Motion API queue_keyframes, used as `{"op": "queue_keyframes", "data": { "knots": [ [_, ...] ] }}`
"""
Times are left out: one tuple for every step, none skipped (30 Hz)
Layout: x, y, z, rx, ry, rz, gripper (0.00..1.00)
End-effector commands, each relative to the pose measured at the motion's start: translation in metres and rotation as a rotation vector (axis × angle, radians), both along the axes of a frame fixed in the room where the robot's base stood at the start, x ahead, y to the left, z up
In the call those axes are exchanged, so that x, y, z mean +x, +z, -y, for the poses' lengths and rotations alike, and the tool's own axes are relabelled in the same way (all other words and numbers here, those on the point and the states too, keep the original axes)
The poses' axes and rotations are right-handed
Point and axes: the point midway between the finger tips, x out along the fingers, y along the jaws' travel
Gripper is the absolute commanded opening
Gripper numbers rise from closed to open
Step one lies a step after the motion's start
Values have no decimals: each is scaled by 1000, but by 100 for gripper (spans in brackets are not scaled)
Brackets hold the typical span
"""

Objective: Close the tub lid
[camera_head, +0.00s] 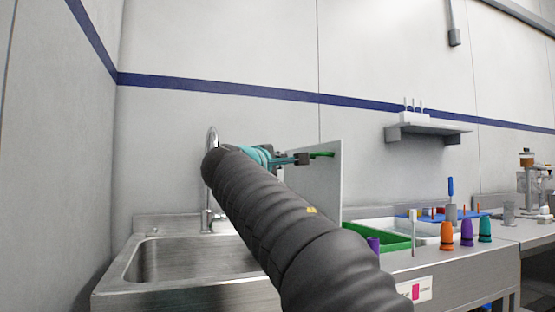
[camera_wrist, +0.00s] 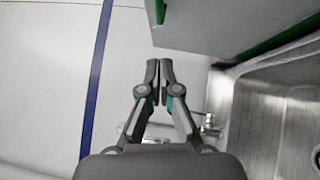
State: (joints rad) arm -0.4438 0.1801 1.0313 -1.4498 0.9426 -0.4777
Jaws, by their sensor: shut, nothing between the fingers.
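The tub lid (camera_head: 318,185) is a flat grey panel standing upright at the left end of the green tub (camera_head: 398,240). My arm hides part of the tub and lid.
A steel sink (camera_head: 190,258) with a tall faucet (camera_head: 207,200) is at the left. A white tray (camera_head: 425,230) lies behind the tub. Orange (camera_head: 447,236), purple (camera_head: 467,233) and teal (camera_head: 485,229) cones stand to the right. A wall shelf (camera_head: 430,130) is above.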

Motion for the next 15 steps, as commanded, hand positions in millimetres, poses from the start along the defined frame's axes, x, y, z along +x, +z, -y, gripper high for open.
{"op": "queue_keyframes", "data": {
  "knots": [
    [10,2,6,-1,-4,-1,0],
    [14,3,9,0,-4,-1,0],
    [21,4,12,1,-3,-1,0],
    [26,5,15,1,-3,0,0],
    [31,5,18,1,-3,0,0],
    [37,6,21,1,-3,0,0],
    [42,7,24,1,-3,0,0],
    [47,8,26,1,-2,-1,0],
    [52,8,30,1,-3,-1,0],
    [53,9,35,2,-4,0,0],
    [53,9,40,1,-3,1,0],
    [54,10,45,2,-3,1,0],
    [55,10,49,2,-4,1,0],
    [56,11,52,2,-3,1,0],
    [57,12,55,1,-2,0,0]
  ]
}}
